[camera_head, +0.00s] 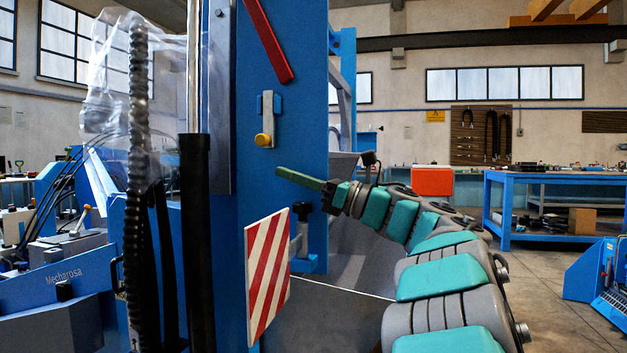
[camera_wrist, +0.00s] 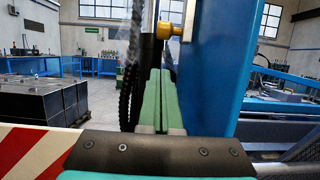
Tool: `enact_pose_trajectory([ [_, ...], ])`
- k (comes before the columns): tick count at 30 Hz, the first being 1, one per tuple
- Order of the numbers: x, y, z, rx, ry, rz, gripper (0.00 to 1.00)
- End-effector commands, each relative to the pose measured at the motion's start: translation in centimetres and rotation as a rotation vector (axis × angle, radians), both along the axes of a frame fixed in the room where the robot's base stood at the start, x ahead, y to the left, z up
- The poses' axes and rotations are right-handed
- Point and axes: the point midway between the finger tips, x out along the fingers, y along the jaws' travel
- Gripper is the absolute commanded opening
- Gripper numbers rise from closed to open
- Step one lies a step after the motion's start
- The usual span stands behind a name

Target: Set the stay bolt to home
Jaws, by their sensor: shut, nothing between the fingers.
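What looks like the stay bolt is a yellow knob (camera_head: 264,139) at the lower end of a pale upright bar, in a blue bracket on the face of the blue column (camera_head: 228,200). The yellow knob (camera_wrist: 165,30) also shows in the wrist view, just beyond and above the fingertips. My gripper (camera_head: 280,171) has green fingers and is shut and empty. It points left, below and slightly right of the knob, with a visible gap between them. In the wrist view the fingers (camera_wrist: 159,74) lie side by side. The bolt's inner end is hidden.
A red bar (camera_head: 269,40) slants on the column above the bolt. A red-and-white striped plate (camera_head: 267,274) stands out below my gripper, with a black knob (camera_head: 302,209) beside it. A ribbed black hose (camera_head: 137,150) and plastic sheeting hang at the left.

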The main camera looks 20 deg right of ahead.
Motion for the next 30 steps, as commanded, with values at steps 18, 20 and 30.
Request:
enact_pose_trajectory([
  [18, 1.5, 2.0, 3.7, 0.0, 0.001, 0.001, 0.0],
  [20, 1.5, 2.0, 3.7, 0.0, 0.001, 0.001, 0.0],
  [30, 1.5, 2.1, 6.2, -0.003, -0.002, 0.003, 0.0],
])
